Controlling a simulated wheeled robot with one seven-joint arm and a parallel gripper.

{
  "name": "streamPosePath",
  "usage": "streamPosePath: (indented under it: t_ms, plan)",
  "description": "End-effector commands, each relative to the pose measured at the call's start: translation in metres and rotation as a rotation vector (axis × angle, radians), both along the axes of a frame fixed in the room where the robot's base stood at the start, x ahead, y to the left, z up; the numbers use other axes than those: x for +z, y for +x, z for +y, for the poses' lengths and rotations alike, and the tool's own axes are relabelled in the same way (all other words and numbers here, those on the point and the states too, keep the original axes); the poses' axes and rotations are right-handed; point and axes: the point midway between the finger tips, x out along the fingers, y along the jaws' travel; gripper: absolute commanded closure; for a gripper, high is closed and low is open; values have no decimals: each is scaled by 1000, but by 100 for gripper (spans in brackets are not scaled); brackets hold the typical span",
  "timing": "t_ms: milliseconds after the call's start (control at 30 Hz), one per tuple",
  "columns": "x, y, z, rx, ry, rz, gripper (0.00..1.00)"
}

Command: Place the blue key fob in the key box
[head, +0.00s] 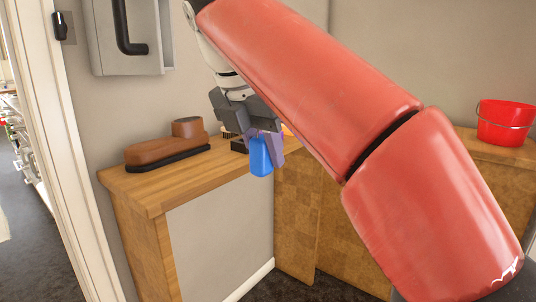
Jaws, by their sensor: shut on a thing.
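The blue key fob (261,158) hangs between the purple-grey fingers of my gripper (264,146), which is shut on it. My gripper points downward, and the fob is in front of the wooden counter's edge, clear of the counter top as far as I can tell. A grey box with a black handle (130,60) is on the wall at the upper left; it looks like the key box, but I cannot tell for sure. Its inside is not visible. My gripper is below and to the right of it.
A brown shoe-shaped object (165,150) on a dark base lies on the wooden counter (150,192). A small dark object (239,146) is behind my gripper. A red bucket (505,122) stands on the right counter. A white door frame (62,150) borders the left.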

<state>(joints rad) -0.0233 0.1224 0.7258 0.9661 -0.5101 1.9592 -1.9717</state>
Motion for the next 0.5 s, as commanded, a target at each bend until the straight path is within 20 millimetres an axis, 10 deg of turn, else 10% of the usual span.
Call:
streamPosePath:
  t_ms: [500]
  plan:
    - [-87, 74, -18, -380, -2, 11, 95]
